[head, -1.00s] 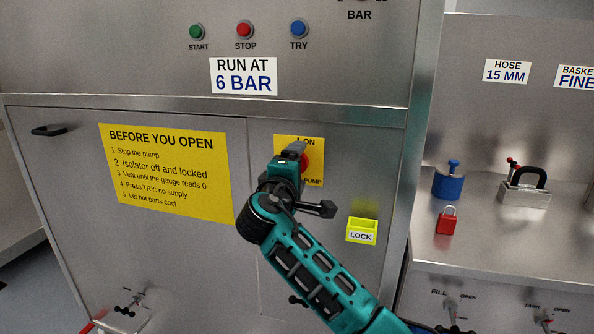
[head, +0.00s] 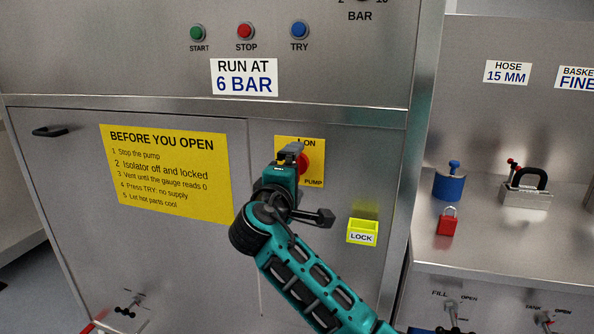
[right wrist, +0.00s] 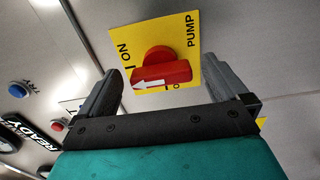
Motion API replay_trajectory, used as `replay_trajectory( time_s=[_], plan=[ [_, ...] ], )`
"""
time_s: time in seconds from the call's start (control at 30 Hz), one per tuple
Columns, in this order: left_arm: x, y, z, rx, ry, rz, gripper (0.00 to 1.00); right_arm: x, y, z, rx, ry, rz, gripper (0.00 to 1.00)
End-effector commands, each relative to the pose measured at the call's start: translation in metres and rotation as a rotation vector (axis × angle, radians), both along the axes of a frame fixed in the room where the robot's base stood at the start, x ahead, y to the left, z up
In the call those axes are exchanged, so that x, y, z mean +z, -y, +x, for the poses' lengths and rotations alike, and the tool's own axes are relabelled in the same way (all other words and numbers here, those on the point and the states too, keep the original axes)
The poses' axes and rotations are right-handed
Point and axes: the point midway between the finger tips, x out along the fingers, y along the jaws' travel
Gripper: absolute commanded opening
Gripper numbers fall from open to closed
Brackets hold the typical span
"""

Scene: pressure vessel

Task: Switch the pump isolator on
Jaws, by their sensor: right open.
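The pump isolator is a red rotary handle (right wrist: 163,72) with a white arrow, on a yellow plate (right wrist: 190,40) marked ON and PUMP. In the head view the red handle (head: 304,162) is partly hidden behind my right gripper (head: 295,150), and the yellow plate (head: 315,150) shows around it. In the right wrist view my right gripper (right wrist: 172,92) is open. Its two fingers stand apart on either side of the handle, which shows between them; I cannot tell whether they touch it. The arrow points left in that view, towards the ON side. My left gripper is not in view.
A yellow LOCK box (head: 362,232) is on the panel below right of the isolator. START, STOP (head: 246,31) and TRY buttons are above.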

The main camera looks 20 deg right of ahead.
Motion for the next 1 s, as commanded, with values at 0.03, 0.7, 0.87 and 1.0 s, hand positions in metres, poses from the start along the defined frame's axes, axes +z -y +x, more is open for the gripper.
replay_trajectory(
  time_s=[0.03,0.7,0.87,1.0],
  plan=[
    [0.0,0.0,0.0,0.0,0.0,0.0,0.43,-0.001,-0.008,-0.009,0.005,0.0,0.003,1.0],
    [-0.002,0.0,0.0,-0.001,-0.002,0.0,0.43,-0.001,-0.06,-0.088,0.001,-0.002,0.0,1.0],
    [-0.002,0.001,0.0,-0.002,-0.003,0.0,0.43,-0.001,-0.06,-0.088,0.001,-0.002,0.0,1.0],
    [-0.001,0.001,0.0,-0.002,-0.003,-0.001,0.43,-0.007,-0.059,-0.087,0.01,-0.013,0.01,1.0]
  ],
)
